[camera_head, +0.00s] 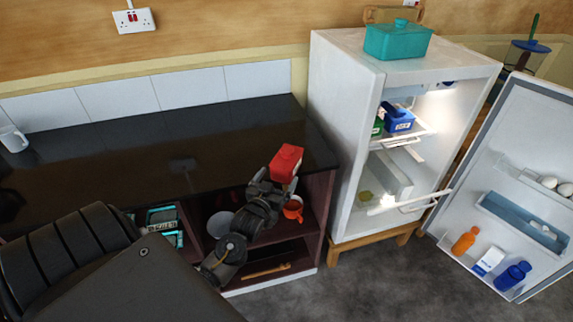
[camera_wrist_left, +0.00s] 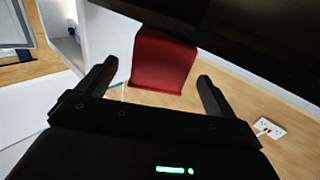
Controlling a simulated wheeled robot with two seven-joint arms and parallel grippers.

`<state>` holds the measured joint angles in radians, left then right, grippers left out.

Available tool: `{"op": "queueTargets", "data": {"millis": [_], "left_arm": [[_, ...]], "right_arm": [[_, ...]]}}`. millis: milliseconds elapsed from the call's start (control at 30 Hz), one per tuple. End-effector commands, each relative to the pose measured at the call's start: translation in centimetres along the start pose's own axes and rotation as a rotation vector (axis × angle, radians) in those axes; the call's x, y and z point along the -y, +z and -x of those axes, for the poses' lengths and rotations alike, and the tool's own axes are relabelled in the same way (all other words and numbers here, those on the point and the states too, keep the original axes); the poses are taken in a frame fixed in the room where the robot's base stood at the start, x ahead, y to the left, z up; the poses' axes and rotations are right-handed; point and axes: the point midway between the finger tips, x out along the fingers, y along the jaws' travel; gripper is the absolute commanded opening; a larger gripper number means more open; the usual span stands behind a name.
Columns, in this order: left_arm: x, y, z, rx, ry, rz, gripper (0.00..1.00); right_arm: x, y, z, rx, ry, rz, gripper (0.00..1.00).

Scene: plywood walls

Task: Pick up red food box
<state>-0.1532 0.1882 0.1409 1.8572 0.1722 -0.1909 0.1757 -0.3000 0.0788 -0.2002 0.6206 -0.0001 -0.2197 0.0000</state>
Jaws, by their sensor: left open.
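The red food box (camera_head: 287,162) is near the right end of the dark counter in the head view. My left gripper (camera_head: 270,180) is close beside it, and its arm reaches up from the lower left. In the left wrist view the red box (camera_wrist_left: 163,62) appears ahead, between the two spread fingers of the open gripper (camera_wrist_left: 158,72). Gaps show between the box and each finger in that view. The gripper hides part of the box's lower side in the head view. My right gripper is not in view.
The dark counter (camera_head: 120,160) is mostly clear, with a white mug (camera_head: 13,140) at its far left. A red cup (camera_head: 293,208) sits on the shelf below. The white fridge (camera_head: 345,130) stands right of the counter, its door (camera_head: 500,170) open and a teal container (camera_head: 398,42) on top.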

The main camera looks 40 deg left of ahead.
Motion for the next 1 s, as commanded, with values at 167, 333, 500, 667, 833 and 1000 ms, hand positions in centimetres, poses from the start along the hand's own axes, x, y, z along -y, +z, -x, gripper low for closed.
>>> {"op": "queueTargets", "data": {"millis": [167, 333, 500, 667, 833, 1000], "left_arm": [[0.0, 0.0, -1.1, 0.000, 0.001, 0.000, 0.93], [-0.1, -0.5, -1.8, -0.001, 0.001, 0.000, 0.93], [0.1, -1.4, -4.4, 0.000, 0.000, 0.001, 0.93], [0.1, -0.9, -6.0, 0.001, 0.000, 0.000, 0.93], [0.0, -0.8, -6.2, 0.000, 0.001, 0.001, 0.93], [0.0, -0.8, -6.2, 0.000, 0.001, 0.001, 0.84]], "right_arm": [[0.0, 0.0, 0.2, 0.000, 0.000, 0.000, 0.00], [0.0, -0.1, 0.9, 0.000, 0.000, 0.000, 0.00], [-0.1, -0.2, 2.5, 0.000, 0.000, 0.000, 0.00], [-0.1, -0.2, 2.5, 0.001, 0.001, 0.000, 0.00], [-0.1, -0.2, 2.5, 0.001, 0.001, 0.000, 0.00], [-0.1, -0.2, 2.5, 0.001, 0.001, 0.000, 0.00]]}}
